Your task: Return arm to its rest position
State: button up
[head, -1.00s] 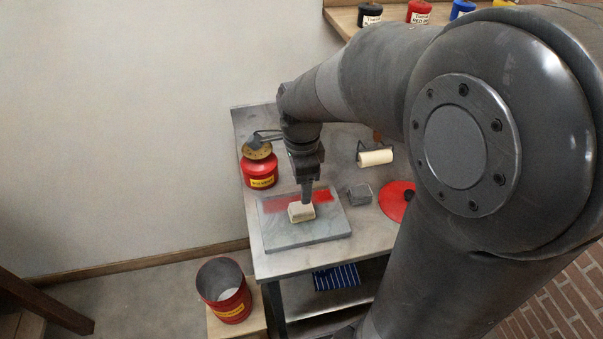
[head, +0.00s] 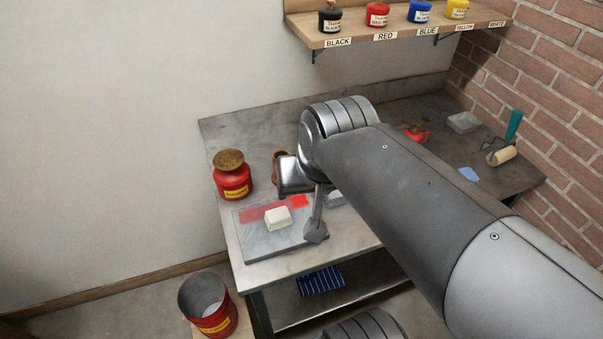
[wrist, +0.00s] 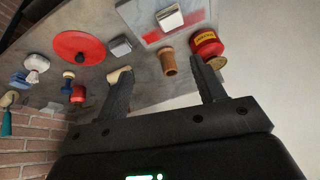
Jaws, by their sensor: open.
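My gripper (wrist: 162,78) is open and empty in the wrist view, its two dark fingers apart. In the head view my arm is folded, with its elbow joint above the table, and it hides most of the gripper. A narrow grey piece beside the slab seems to be part of my arm's end. The white block (head: 278,217) sits on the grey slab (head: 262,246) beside a red ink strip (head: 262,208); it also shows in the wrist view (wrist: 169,18). A cream roller (wrist: 119,76) shows beside the left finger, and I cannot tell its distance.
A red can (head: 232,181) and a brown cup (wrist: 168,62) stand on the table. A red disc (wrist: 79,47) and grey block (wrist: 121,47) lie there too. A red bin (head: 208,303) stands at lower left. A shelf (head: 395,34) of ink jars hangs above. A brick wall is at right.

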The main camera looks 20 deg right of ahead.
jog(key=shift+s+d+r+n+t, duration=0.1)
jog(key=shift+s+r+n+t, duration=0.15)
jog(key=shift+s+n, duration=0.55)
jog(key=shift+w, duration=0.15)
dwell(0.7)
jog(key=o, duration=0.4)
jog(key=g, duration=0.6)
send_over(278, 213)
jog(key=shift+t, duration=0.25)
notch_tip(278, 213, down, 16)
jog(key=shift+r, duration=0.2)
jog(key=shift+f, duration=3.1)
